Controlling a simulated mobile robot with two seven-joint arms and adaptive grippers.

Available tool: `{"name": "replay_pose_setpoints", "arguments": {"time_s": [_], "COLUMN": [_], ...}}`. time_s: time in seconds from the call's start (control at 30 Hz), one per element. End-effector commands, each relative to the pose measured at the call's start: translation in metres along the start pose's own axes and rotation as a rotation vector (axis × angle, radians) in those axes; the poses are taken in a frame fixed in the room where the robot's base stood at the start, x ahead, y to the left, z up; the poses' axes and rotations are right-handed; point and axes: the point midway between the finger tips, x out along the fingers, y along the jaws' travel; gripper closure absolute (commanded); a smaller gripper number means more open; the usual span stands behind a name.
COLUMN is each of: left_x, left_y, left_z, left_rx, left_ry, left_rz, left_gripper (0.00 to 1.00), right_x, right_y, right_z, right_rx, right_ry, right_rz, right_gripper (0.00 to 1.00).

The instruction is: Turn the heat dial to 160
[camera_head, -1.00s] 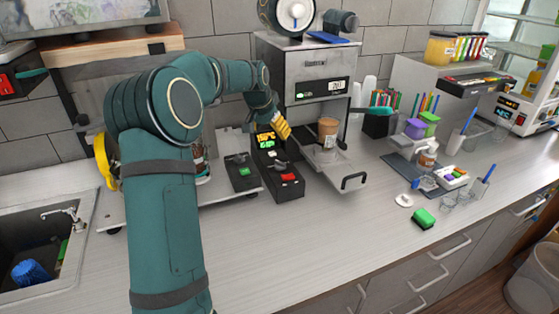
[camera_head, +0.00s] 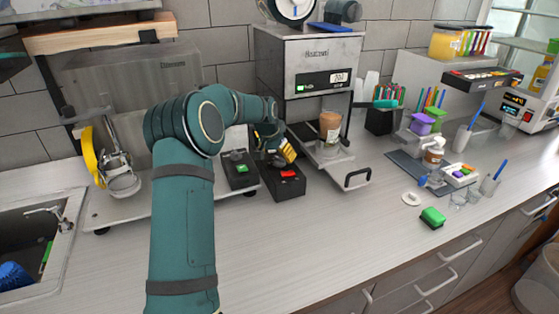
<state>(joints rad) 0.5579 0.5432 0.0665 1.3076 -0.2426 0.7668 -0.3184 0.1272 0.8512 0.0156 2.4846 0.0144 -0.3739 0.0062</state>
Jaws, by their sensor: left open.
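My left gripper (camera_head: 287,153), with yellow fingertips, is open just above a black control box (camera_head: 290,190) on the counter. A red switch (camera_head: 289,174) shows on the box's front top. The box's display and any heat dial are hidden behind the gripper and wrist. I cannot tell if the fingertips touch the box. The metal cup sealer (camera_head: 312,62) stands behind and to the right, with a small lit display (camera_head: 338,77). My right gripper is not in view.
A small black unit with a green button (camera_head: 242,168) stands left of the box. The front counter (camera_head: 300,235) is clear.

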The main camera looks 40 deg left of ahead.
Motion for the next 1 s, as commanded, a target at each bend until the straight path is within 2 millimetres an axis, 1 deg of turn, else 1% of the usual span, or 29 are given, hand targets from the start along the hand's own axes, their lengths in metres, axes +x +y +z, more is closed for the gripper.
{"name": "replay_pose_setpoints", "arguments": {"time_s": [0.03,0.1,0.23,0.37,0.6,0.63,0.67,0.7,0.77,0.8,0.83,1.0], "left_x": [0.009,0.017,0.028,0.032,0.032,0.032,0.032,0.032,0.032,0.032,0.032,0.032], "left_y": [0.0,0.0,0.0,0.0,0.0,0.0,0.0,0.0,0.0,0.0,0.0,0.0], "left_z": [0.0,0.0,0.0,0.0,0.0,0.0,0.0,0.0,0.0,0.0,0.0,0.0], "left_rx": [0.0,-0.001,-0.001,-0.001,-0.001,-0.001,-0.001,-0.001,-0.001,-0.001,-0.001,0.0], "left_ry": [-0.001,0.0,0.0,0.001,0.001,0.001,0.001,0.001,0.001,0.001,0.001,0.001], "left_rz": [0.0,0.0,0.0,0.0,-0.001,-0.001,-0.001,-0.001,0.0,0.0,0.0,0.0], "left_gripper": [0.24,0.24,0.24,0.24,0.24,0.31,0.41,0.55,0.76,0.9,0.92,0.93], "right_x": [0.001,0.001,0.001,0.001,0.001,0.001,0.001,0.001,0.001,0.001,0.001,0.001], "right_y": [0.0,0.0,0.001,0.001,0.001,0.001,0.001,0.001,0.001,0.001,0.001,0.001], "right_z": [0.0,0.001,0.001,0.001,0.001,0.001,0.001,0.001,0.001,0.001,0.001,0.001], "right_rx": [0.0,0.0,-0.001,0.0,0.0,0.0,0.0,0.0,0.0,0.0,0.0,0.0], "right_ry": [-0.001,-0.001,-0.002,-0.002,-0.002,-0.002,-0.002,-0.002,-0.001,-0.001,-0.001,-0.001], "right_rz": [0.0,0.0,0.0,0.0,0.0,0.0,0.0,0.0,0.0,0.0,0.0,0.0], "right_gripper": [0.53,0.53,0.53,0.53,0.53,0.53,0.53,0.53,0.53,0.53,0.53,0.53]}}
